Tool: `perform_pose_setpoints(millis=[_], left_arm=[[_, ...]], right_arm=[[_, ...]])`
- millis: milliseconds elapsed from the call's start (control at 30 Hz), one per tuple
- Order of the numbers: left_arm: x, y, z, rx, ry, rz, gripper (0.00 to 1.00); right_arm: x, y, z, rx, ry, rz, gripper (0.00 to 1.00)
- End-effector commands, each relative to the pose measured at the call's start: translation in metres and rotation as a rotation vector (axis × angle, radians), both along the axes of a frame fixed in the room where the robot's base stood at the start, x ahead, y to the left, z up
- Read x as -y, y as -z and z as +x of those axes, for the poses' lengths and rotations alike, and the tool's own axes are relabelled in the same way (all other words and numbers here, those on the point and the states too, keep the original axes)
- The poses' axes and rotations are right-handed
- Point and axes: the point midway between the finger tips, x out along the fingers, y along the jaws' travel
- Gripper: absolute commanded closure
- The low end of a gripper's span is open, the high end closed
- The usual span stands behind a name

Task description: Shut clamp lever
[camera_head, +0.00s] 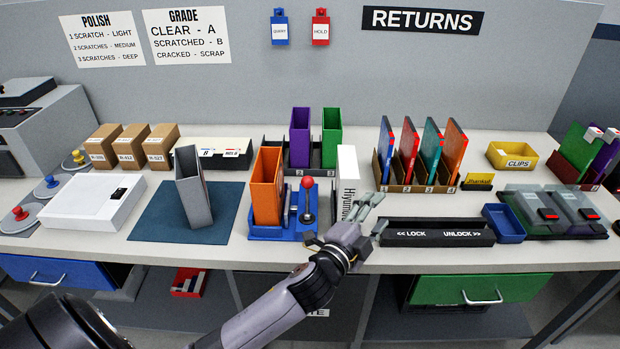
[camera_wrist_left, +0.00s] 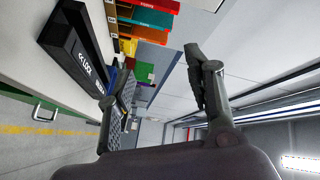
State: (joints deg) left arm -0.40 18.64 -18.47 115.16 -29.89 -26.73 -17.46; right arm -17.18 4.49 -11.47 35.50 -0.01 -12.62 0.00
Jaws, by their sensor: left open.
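The clamp lever (camera_head: 308,201) has a red ball knob on a dark shaft and stands roughly upright on a blue fixture (camera_head: 276,233). An orange upright holder (camera_head: 266,187) stands in that fixture, left of the lever. My left gripper (camera_head: 373,207) is open and empty, to the right of the lever and apart from it, near the front of the bench. In the left wrist view its fingers (camera_wrist_left: 160,90) are spread with nothing between them. The lever does not show in that view. My right gripper is not in view.
A white binder (camera_head: 348,168) stands behind my left gripper. A black LOCK/UNLOCK tray (camera_head: 437,233) and a blue bin (camera_head: 504,223) lie to the right. A grey holder (camera_head: 192,187) stands on a dark blue mat (camera_head: 150,227) to the left. Coloured folders (camera_head: 430,150) stand behind.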

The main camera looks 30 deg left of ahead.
Motion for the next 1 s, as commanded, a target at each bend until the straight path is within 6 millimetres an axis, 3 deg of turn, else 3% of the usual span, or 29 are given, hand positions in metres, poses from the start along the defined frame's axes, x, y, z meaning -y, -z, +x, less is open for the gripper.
perform_pose_setpoints(millis=[33, 100, 200, 333, 467, 567, 633, 767, 800, 833, 900, 1000], left_arm=[[0.014, -0.038, 0.014, 0.139, 0.069, 0.115, 0.53], [0.040, -0.084, 0.023, 0.335, 0.175, 0.297, 0.53], [0.082, -0.136, 0.022, 0.611, 0.332, 0.589, 0.53], [0.125, -0.162, 0.008, 0.921, 0.539, 0.995, 0.53], [0.140, -0.152, -0.001, 1.152, 0.767, 1.421, 0.53], [0.121, -0.132, 0.003, 1.251, 0.966, 1.751, 0.53], [0.091, -0.119, 0.009, 1.270, 1.126, 1.972, 0.53], [0.005, -0.110, 0.023, 1.172, 1.464, 2.328, 0.53], [-0.025, -0.113, 0.025, 1.108, 1.573, 2.411, 0.53], [-0.048, -0.116, 0.026, -1.051, -1.649, -2.454, 0.53], [-0.097, -0.128, 0.023, -0.850, -1.692, -2.359, 0.53], [-0.151, -0.146, 0.012, -0.641, -1.758, -2.255, 0.53]], right_arm=[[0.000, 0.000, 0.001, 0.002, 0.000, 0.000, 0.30], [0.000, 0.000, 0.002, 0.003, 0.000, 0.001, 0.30], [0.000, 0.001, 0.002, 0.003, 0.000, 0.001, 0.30], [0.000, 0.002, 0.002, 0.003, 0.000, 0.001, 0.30], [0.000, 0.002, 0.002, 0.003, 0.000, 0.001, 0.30], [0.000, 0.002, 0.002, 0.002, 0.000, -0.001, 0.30], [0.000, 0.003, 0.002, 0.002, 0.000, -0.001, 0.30], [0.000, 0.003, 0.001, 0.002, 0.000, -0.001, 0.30], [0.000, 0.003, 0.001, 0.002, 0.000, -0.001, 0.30], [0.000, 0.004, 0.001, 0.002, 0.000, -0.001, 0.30], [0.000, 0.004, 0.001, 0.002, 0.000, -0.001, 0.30], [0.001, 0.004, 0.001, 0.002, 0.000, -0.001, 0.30]])
